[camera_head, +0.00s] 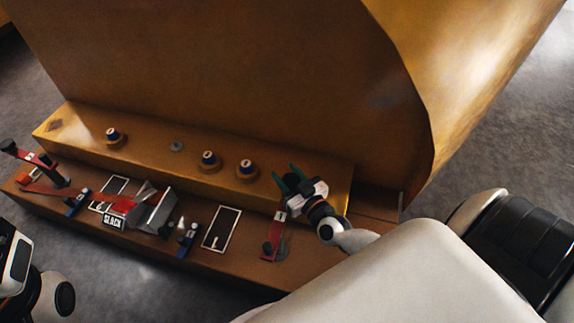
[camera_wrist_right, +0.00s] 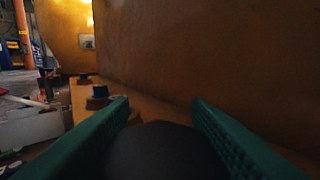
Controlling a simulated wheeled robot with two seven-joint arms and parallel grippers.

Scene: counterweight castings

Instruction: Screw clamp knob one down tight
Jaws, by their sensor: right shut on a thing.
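I cannot tell which knob this is. A blue-topped knob (camera_wrist_right: 100,92) stands beyond it. Of my left arm, only part shows at the left edge.
A red lever (camera_head: 273,238) stands close below my right gripper. A grey metal bracket (camera_head: 155,212), a "SLACK" plate (camera_head: 113,221) and a black framed panel (camera_head: 221,228) lie on the lower ledge. A large ochre casting wall (camera_head: 250,70) rises behind.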

